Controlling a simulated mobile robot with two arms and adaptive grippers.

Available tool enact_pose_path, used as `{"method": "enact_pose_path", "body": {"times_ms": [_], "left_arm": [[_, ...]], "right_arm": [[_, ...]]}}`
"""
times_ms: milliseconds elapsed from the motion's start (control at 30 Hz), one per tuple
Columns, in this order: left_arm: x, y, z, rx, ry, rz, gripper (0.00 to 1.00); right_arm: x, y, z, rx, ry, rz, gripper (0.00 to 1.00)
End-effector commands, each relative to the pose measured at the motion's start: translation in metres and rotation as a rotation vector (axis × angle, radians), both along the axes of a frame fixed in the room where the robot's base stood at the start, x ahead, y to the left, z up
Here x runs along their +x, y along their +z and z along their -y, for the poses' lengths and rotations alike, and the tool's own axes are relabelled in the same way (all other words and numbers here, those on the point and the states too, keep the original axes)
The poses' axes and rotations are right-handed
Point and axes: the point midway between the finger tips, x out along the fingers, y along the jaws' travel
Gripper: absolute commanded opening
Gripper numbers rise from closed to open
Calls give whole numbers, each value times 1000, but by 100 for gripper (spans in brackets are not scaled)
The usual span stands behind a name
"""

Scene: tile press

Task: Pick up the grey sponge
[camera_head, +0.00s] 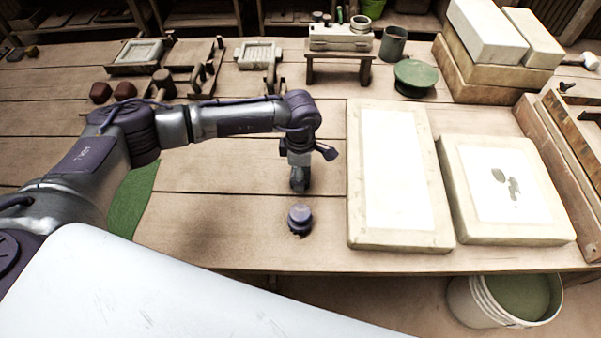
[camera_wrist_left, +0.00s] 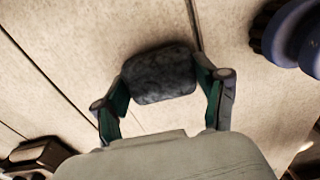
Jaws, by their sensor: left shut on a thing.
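The grey sponge (camera_wrist_left: 160,76) is a dark, mottled block with rounded edges in the wrist view. My left gripper (camera_wrist_left: 163,70) has one finger at each side of it and is shut on it. In the head view my left gripper (camera_head: 299,172) points down over the middle of the table, left of the large pale slab. The sponge is hard to make out there against the dark fingers. I cannot tell whether it touches the wood. My right gripper is not in view.
A purple knobbed tool (camera_head: 300,219) stands just in front of my left gripper. To the right lie a long pale slab (camera_head: 355,230) and a squarer slab (camera_head: 460,232). A small bench (camera_head: 338,66) stands behind. A bucket (camera_head: 478,305) is below the table's front edge.

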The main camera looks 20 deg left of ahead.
Motion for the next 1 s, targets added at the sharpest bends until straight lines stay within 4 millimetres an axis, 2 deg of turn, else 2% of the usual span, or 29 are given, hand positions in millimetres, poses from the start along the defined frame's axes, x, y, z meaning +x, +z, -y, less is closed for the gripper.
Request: {"method": "enact_pose_path", "body": {"times_ms": [167, 333, 400, 700, 833, 1000], "left_arm": [[1, 13, 0, 0, 0, 3, 48], [1, 42, 0, -1, -1, 5, 48], [6, 49, 20, -4, -5, 5, 48], [22, 88, 82, -1, -3, 3, 48], [26, 100, 100, -1, -1, 1, 48], [30, 108, 111, -1, 0, 1, 48]], "right_arm": [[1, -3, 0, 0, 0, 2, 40], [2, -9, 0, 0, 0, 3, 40], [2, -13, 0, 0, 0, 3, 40], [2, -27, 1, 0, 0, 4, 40], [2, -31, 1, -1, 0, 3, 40], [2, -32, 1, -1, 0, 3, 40]]}}
